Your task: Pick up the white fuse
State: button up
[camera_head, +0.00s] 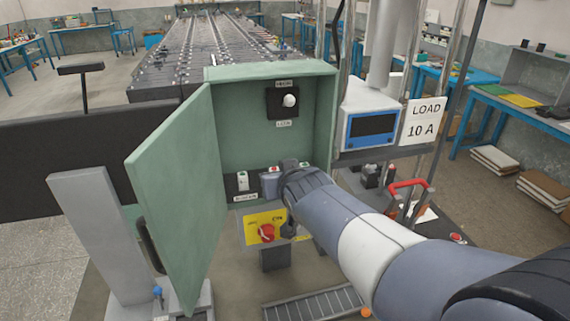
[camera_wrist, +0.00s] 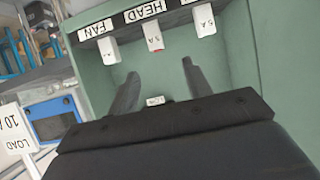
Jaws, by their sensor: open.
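In the head view, the open green cabinet (camera_head: 330,110) holds a black strip low inside with a white fuse-like piece (camera_head: 243,181) at its left. My gripper (camera_head: 283,180) reaches the front of this strip and hides part of it. In the wrist view, three white blocks with small lettering sit in a row by a black label strip: left (camera_wrist: 109,50), middle (camera_wrist: 152,36) and right (camera_wrist: 204,20). The middle one has a red mark nearby. Which is the white fuse I cannot tell. My gripper (camera_wrist: 160,82) is open and empty, its fingers apart below the row.
The cabinet door (camera_head: 178,190) stands open at the left. A white knob (camera_head: 289,101) is on a black plate on the back wall. Below the cabinet is a yellow panel with a red knob (camera_head: 266,232). A white meter box (camera_head: 371,125) stands to the right.

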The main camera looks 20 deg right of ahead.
aim_at(274, 169)
jog(key=x, duration=0.3)
jog(key=b+x, duration=0.1)
jog(key=x, duration=0.5)
jog(key=shift+w+d+f, duration=0.25)
jog(key=shift+f, duration=0.05)
jog(key=shift+w+f+b, duration=0.15)
jog(key=shift+w+b, duration=0.2)
jog(key=shift+w, duration=0.05)
jog(key=shift+c, duration=0.5)
grip_shut()
